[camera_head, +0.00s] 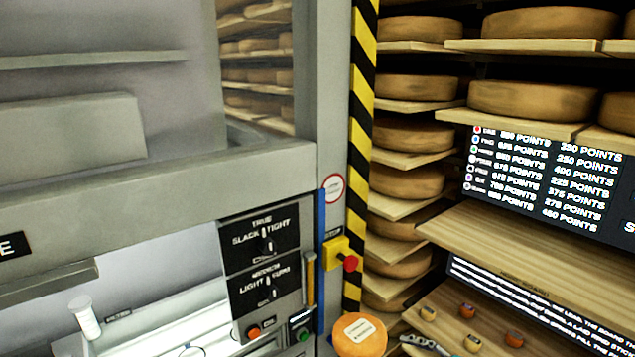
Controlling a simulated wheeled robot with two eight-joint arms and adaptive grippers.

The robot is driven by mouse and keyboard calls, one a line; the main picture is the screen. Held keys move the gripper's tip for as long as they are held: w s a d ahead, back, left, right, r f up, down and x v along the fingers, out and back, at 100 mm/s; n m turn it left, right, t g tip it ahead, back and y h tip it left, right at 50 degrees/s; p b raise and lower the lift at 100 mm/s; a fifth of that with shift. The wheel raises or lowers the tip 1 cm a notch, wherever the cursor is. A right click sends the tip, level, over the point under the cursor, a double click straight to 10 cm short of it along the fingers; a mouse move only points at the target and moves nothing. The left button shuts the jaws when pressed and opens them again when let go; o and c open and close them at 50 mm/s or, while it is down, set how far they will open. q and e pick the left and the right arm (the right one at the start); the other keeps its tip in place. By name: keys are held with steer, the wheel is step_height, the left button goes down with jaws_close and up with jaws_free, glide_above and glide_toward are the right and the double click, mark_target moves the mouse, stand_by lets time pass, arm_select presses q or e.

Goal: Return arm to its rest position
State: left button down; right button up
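A small grey metal piece (428,344) shows at the bottom edge, by the wooden board.
A grey machine with a control panel (262,262) fills the left. A yellow box with a red button (348,262) sits beside a striped post (362,120). Cheese wheels (533,101) fill shelves at right. An orange labelled round (360,336), points screen (545,185) and wooden shelf (520,250) stand below.

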steer(key=s+a+f+n+g+h+b, duration=0.1)
steer(key=s+f+n+g+h+b, duration=0.2)
steer(key=s+f+n, duration=0.9)
steer(key=n+h+b, duration=0.3)
steer(key=n+h, duration=0.2)
steer(key=n, duration=0.2)
steer(key=shift+s+n+h+b, duration=0.3)
steer(key=shift+s+n+h, duration=0.1)
